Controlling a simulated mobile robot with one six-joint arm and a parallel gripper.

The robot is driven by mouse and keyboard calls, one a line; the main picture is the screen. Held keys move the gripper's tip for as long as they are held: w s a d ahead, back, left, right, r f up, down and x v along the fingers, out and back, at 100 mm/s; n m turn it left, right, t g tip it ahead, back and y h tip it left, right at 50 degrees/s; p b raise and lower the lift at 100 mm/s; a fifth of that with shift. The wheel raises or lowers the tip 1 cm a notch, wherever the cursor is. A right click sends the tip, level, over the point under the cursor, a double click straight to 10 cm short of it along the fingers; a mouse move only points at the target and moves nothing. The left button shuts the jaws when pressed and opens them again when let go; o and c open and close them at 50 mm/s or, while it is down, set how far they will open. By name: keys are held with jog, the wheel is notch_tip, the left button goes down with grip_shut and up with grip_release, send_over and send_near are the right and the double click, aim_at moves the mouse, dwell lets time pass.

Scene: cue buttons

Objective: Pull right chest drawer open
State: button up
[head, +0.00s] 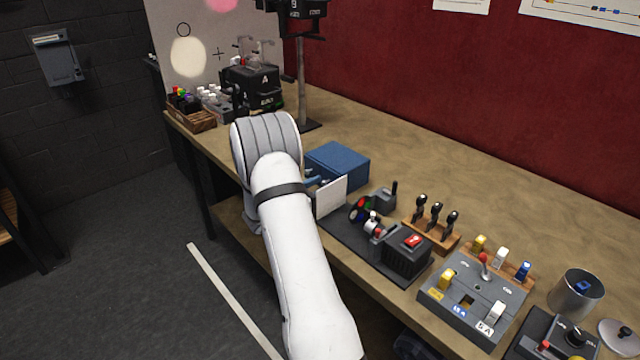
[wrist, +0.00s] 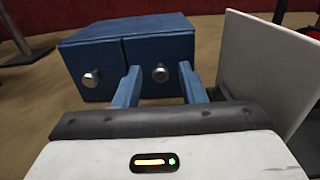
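A small blue chest (head: 342,164) stands on the workbench, just beyond my wrist. In the wrist view its front shows a left drawer (wrist: 103,62) and a right drawer (wrist: 148,48), each with a round silver knob. Both drawers look shut. My gripper (wrist: 160,78) is open, with one blue finger on each side of the right knob (wrist: 160,73). The fingers are apart from the knob, with visible gaps. In the head view, my gripper (head: 316,181) is partly hidden by my arm, and the drawer fronts are hidden.
A white upright panel (wrist: 262,62) stands close to the right of my gripper; it also shows in the head view (head: 331,197). A black control box (head: 407,251) and a grey switch panel (head: 472,298) lie further right. Open bench lies behind the chest.

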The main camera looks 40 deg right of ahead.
jog(key=shift+d, duration=0.2)
jog(key=shift+c, duration=0.3)
grip_shut()
